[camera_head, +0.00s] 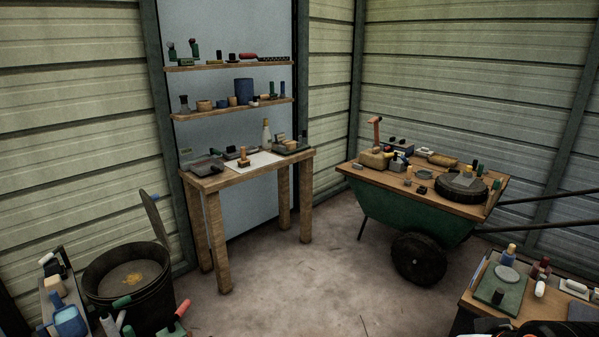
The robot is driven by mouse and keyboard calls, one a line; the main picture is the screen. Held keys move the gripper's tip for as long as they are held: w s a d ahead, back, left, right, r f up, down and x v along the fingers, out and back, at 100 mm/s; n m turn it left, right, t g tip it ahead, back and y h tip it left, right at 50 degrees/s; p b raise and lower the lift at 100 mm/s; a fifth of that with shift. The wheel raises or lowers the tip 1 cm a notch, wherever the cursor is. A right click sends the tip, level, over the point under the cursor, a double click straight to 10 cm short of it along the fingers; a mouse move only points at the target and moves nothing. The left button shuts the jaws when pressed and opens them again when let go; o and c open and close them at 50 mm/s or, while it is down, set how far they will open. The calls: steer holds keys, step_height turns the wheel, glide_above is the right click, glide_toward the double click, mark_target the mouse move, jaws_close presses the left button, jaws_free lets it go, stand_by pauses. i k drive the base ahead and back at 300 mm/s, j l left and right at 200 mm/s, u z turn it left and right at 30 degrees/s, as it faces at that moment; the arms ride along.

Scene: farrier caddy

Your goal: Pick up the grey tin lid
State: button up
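Two flat grey round pieces could be the grey tin lid, and I cannot tell for sure which one is. One grey disc (508,273) lies on a green tray (498,291) on the low table at the bottom right. A smaller dull grey-green disc (424,175) lies on the wooden top of the green cart, among small items. My gripper is not recognizable in this view. A dark shape with orange marks at the bottom right edge seems to be part of my own body.
The low table (467,300) also bears small bottles and a white roll. The cart's wooden top (400,183) is crowded, with a large dark round piece (461,187). A workbench (213,181), black bucket (105,291) and caddy stand leftward. The middle floor (300,290) is clear.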

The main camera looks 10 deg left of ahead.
mark_target(231, 151)
steer(key=i+j+u, duration=0.15)
steer(key=i, duration=0.75)
steer(key=i+u, duration=0.2)
steer(key=i, duration=0.7)
steer(key=i+l+u, duration=0.15)
steer(key=i, duration=0.75)
steer(key=i+j, duration=0.55)
steer(key=j, duration=0.2)
steer(key=i+j+z, duration=0.1)
steer(key=i+j, duration=0.45)
steer(key=j, duration=0.25)
steer(key=i+j+z, duration=0.1)
steer(key=i+j, duration=0.2)
steer(key=j, duration=0.45)
steer(key=i+z, duration=0.05)
